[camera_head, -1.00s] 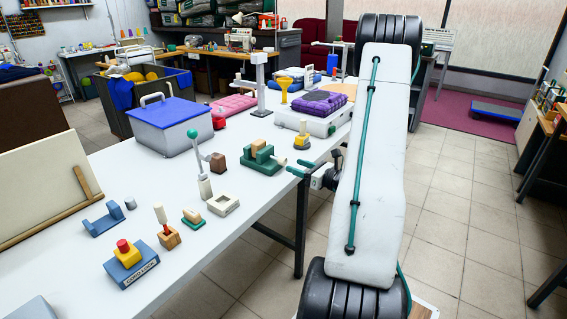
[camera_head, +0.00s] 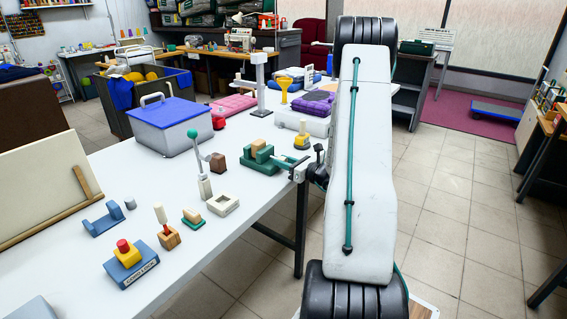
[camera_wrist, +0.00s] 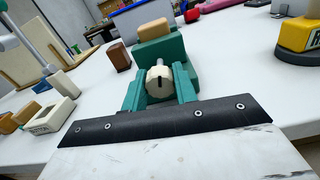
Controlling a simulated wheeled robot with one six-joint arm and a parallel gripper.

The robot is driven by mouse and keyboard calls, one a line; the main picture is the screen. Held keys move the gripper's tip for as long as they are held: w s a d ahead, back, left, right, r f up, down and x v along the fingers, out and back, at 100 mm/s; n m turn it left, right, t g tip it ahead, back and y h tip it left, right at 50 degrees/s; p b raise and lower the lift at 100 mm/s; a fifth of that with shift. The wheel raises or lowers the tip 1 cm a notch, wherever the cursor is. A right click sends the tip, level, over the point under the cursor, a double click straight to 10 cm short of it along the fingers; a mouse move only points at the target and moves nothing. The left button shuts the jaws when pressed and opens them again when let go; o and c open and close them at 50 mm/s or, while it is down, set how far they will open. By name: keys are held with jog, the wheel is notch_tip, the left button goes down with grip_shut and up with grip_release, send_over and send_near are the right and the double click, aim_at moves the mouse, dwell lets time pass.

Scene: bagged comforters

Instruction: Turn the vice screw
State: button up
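A green vice (camera_head: 262,158) stands near the table's right edge with a wooden block (camera_head: 259,145) in its jaws. It also shows in the wrist view (camera_wrist: 180,55). Its screw ends in a round cream knob (camera_wrist: 159,84) with a dark slot on its face. My gripper (camera_head: 286,163) is at the knob, level above the table. In the wrist view its two teal fingers (camera_wrist: 159,76) lie one on each side of the knob, open with only narrow gaps. I cannot tell whether either finger touches it. In the head view the knob is mostly hidden by my fingers.
A yellow-topped block (camera_head: 302,138) stands just behind my gripper, to the right in the wrist view. A lever with a green ball (camera_head: 193,135) and a cream block (camera_head: 223,204) are left of the vice. The blue-lidded box (camera_head: 170,125) is farther back.

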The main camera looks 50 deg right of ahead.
jog(key=n, duration=0.4)
jog(key=shift+n, duration=0.4)
jog(key=o, duration=1)
jog(key=shift+c, duration=0.2)
jog(key=shift+s, duration=0.15)
jog(key=s, duration=0.7)
jog(key=shift+s+d, duration=0.25)
jog(key=shift+d, duration=0.05)
